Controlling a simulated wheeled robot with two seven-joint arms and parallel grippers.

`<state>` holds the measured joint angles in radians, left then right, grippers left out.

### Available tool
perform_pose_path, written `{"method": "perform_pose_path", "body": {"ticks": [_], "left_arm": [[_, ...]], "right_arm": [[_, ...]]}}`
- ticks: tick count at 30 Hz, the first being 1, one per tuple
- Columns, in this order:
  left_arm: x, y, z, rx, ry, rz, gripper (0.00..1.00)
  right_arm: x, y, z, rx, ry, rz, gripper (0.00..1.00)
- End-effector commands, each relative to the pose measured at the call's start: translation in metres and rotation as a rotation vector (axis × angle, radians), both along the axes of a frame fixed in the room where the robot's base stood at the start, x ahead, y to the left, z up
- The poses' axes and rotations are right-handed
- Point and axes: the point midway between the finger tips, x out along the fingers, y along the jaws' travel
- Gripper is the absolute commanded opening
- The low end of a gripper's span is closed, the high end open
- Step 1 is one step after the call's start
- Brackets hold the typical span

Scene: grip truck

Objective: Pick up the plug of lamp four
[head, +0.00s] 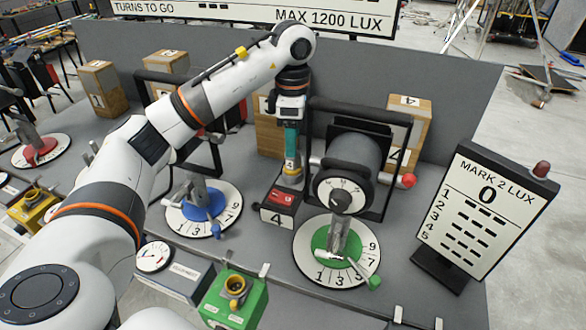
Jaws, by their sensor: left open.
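My left gripper (291,158) points straight down near the middle of the bench, at the end of the white arm that comes in from the left. It is open. It hangs just behind and above a small black-and-red unit (281,197) whose front plate (276,219) reads 4. A narrow yellow and pale piece shows at the gripper's lower end. I cannot tell whether this is the plug of lamp four or part of the gripper. No plug shows clearly elsewhere. My right gripper is not in view.
A black-framed drum (354,163) stands right of the gripper. A green-hubbed numbered dial (310,256) and a blue-hubbed one (178,218) lie in front. A green socket box (245,302) is at the front edge. The MARK 2 LUX board (480,215) stands at right.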

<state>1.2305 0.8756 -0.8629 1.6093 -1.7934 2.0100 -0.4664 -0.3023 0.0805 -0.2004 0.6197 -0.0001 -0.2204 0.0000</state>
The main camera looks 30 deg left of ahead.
Motion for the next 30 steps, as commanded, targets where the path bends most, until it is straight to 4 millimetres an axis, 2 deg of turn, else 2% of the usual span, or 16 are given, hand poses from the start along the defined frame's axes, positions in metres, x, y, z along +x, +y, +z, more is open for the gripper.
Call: {"method": "perform_pose_path", "body": {"ticks": [12,20,30], "left_arm": [[-0.001,0.000,-0.051,-0.001,0.003,0.000,0.55],[0.000,0.000,-0.055,0.000,0.001,-0.001,0.55],[0.000,0.000,-0.054,0.000,0.000,0.000,0.04]], "right_arm": [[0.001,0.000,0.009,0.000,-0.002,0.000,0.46],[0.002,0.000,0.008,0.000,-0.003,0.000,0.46],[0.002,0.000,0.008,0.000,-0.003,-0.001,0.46]]}}
